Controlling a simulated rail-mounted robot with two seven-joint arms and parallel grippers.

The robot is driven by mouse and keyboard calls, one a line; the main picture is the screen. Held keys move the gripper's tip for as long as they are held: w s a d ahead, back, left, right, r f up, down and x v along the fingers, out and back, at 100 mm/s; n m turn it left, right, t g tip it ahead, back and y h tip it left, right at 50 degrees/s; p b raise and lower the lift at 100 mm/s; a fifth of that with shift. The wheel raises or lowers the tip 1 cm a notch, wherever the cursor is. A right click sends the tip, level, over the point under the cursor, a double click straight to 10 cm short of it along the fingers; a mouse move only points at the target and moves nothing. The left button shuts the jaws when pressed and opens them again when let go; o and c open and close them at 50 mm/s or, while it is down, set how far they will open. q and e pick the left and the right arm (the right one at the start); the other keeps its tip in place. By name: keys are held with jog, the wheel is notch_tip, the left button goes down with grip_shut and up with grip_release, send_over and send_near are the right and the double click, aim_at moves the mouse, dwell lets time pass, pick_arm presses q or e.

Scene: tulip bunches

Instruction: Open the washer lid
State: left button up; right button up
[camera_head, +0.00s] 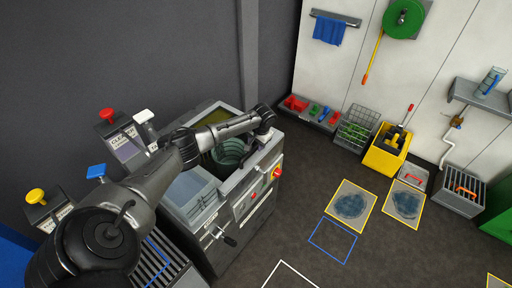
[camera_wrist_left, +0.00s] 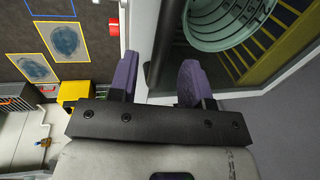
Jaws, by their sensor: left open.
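The washer (camera_head: 249,186) is a grey box-shaped machine in the middle of the head view, with a red button on its front. The drum also shows in the left wrist view (camera_wrist_left: 222,18), beside a pale frame edge. I cannot tell whether a clear lid covers it. My left gripper (camera_wrist_left: 155,80) is open, its two purple fingers apart over the washer's edge. A dark bar (camera_wrist_left: 168,40) shows beyond and between the fingers; I see no grip on it. The right gripper is out of view.
A yellow bucket (camera_head: 386,152) and wire basket (camera_head: 357,126) stand by the wall. The floor right of the washer has outlined mats (camera_head: 352,204) and free room.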

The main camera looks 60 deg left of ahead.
pick_arm(q)
jog(key=shift+a+f, duration=0.2)
jog(key=shift+f, duration=0.75)
grip_shut()
